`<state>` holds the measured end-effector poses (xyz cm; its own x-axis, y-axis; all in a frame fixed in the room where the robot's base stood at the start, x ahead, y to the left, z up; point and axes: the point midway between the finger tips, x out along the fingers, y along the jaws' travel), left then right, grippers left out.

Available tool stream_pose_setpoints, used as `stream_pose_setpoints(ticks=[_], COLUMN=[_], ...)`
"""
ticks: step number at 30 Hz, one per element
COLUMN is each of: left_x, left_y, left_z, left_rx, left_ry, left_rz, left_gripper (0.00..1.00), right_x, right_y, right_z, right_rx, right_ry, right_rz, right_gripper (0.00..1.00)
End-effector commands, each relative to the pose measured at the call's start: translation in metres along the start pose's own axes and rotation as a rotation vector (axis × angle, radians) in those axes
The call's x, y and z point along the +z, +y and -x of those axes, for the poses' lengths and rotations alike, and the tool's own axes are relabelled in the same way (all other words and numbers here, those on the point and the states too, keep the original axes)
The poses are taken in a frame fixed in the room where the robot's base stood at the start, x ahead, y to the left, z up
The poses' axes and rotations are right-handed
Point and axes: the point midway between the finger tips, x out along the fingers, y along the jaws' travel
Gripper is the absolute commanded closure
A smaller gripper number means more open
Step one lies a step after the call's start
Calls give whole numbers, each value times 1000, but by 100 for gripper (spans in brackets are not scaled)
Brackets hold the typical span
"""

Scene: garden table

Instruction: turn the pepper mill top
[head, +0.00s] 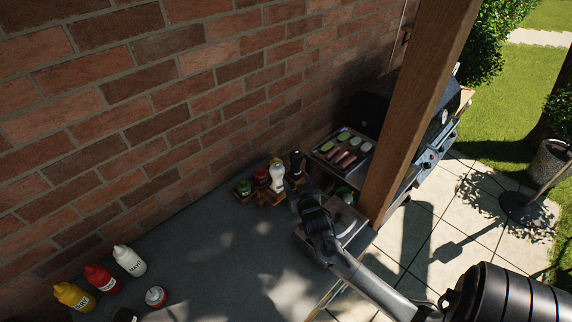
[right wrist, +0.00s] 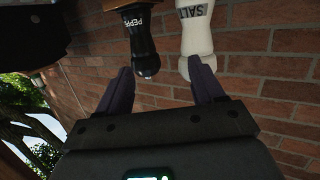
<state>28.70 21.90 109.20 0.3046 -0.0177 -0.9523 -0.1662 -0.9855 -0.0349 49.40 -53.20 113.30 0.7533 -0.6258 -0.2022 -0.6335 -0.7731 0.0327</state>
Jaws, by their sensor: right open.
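The black pepper mill (head: 296,162) stands at the back of the table by the brick wall. The white salt mill (head: 277,177) stands just left of it. In the right wrist view the picture is upside down, and the pepper mill (right wrist: 143,45) hangs from the top with its rounded top toward my fingers. The salt mill (right wrist: 196,35) is beside it, near the right-hand fingertip. My right gripper (right wrist: 160,67) is open and empty, its fingertips on either side of the pepper top in the picture; contact cannot be told. My left gripper is in neither view.
Red and green-topped jars (head: 261,177) stand on small wooden stands left of the mills. Yellow, red and white squeeze bottles (head: 104,279) stand at the front left. A wooden post (head: 415,110) and a grill with a food tray (head: 343,150) are to the right. The middle tabletop (head: 215,255) is clear.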

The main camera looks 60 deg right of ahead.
Motion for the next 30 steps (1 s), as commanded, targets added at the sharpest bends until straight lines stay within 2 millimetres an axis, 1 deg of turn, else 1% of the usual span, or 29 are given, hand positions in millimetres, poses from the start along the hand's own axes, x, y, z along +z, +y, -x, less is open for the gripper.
stream_pose_setpoints(ticks=[1, 3, 5, 9, 14, 17, 24, 30], left_x=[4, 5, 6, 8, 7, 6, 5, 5], left_y=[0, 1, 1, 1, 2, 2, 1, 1], left_z=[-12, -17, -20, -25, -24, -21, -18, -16], left_rx=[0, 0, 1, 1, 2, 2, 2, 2], left_ry=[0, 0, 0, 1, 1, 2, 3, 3], left_rz=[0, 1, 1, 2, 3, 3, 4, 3], left_gripper=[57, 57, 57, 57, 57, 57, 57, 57], right_x=[5, 0, -3, -10, -17, -20, -28, -32], right_y=[10, 22, 29, 34, 37, 38, 41, 42], right_z=[-6, -9, -10, -20, -33, -46, -85, -111], right_rx=[16, 33, 43, 65, 71, 72, 71, 70], right_ry=[50, 112, 151, 194, 206, 206, 205, 203], right_rz=[-7, -19, -24, -38, -40, -40, -40, -40], right_gripper=[33, 33, 33, 33, 33, 33, 33, 33])
